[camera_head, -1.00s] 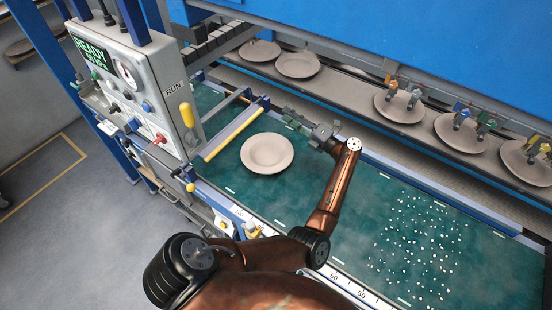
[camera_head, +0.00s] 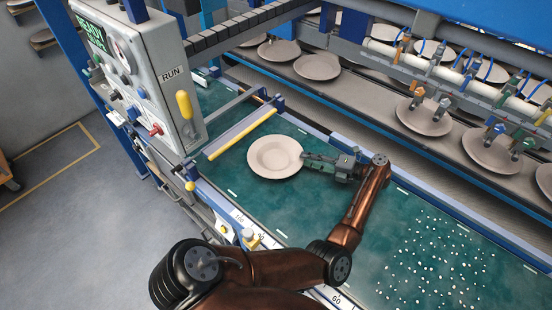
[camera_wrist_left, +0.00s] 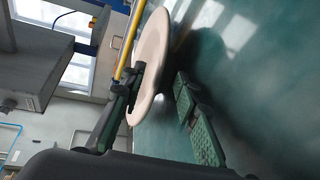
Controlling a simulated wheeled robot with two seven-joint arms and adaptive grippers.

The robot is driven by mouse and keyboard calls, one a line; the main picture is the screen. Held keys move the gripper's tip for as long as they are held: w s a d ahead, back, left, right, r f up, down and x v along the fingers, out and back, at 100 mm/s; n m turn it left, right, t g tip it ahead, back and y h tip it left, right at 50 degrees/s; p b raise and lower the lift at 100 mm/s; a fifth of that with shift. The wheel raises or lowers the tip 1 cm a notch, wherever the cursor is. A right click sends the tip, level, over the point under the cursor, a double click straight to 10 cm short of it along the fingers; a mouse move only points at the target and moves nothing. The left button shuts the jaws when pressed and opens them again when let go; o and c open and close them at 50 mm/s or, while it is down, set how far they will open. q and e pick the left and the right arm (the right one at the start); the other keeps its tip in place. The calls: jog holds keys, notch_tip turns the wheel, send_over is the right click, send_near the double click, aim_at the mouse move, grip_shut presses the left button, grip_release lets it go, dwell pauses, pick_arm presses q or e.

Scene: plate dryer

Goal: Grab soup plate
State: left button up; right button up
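A pale beige soup plate (camera_head: 275,157) with a round well lies on the green belt, just right of the yellow bar. In the left wrist view the plate (camera_wrist_left: 152,50) shows edge-on. My left gripper (camera_head: 306,161) is at the plate's right rim in the head view. In the wrist view my left gripper (camera_wrist_left: 158,98) is open. One finger overlaps the plate's face and the other stands apart from it on the belt side, with a gap. The plate's near rim appears between them, but I cannot tell about contact. My right gripper is not in view.
A grey control box (camera_head: 140,75) and a yellow-edged bar (camera_head: 242,134) stand left of the plate. Behind the belt a dark shelf (camera_head: 385,105) carries several similar plates, some with coloured clamps on them. The green belt (camera_head: 400,235) is free at the right, apart from white specks.

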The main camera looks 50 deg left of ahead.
pick_arm(q)
jog(key=x, duration=0.2)
jog(key=shift+s+a, duration=0.1)
jog(key=shift+a, duration=0.15)
jog(key=shift+c, duration=0.3)
grip_shut()
